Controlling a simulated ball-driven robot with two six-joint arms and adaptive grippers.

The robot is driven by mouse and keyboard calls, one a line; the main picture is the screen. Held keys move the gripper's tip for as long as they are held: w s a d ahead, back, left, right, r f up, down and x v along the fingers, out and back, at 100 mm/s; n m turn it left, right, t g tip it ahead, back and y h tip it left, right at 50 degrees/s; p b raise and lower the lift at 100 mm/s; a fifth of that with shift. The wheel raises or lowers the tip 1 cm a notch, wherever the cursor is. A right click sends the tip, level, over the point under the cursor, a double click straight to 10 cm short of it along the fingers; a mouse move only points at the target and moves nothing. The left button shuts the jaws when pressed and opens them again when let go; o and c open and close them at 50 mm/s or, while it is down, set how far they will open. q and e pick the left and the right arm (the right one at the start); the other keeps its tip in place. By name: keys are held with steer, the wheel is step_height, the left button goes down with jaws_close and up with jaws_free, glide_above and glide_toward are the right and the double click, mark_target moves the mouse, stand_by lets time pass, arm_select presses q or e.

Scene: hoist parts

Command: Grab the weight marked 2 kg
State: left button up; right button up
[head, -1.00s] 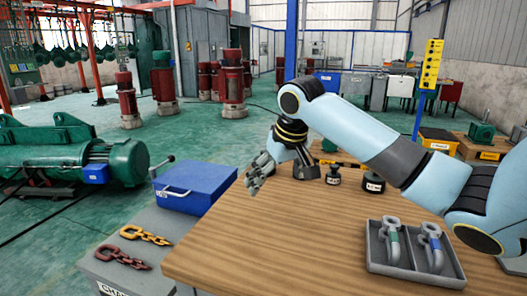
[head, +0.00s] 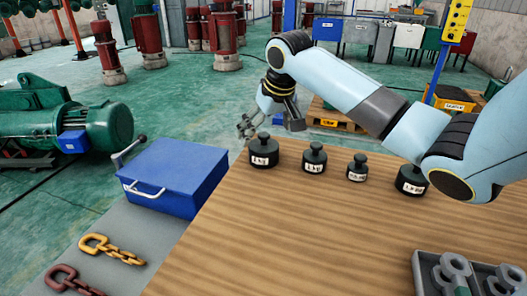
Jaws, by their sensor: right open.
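Several black knobbed weights with white labels stand upright in a row at the far end of the wooden table. The leftmost weight (head: 263,153) is large, the second weight (head: 314,160) is medium, the third weight (head: 357,169) is the smallest. The rightmost weight (head: 411,181) is large and partly hidden by my right arm. The label print is too small to read surely, so I cannot tell which one is marked 2 kg. My right gripper (head: 270,124) is open and empty, with its fingers pointing down close to the leftmost weight's knob. My left gripper is out of view.
A blue box (head: 175,178) and two chain pieces, yellow (head: 110,248) and dark red (head: 72,281), lie on a grey surface left of the wooden table (head: 290,235). A grey tray (head: 430,285) with shackles is at the lower right. The middle of the table is clear.

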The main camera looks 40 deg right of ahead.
mark_target(261, 143)
steer(key=x, duration=0.6)
steer(key=shift+a, duration=0.1)
steer(key=c, duration=1.7)
steer(key=shift+w+r, duration=0.1)
steer(key=shift+r, duration=0.1)
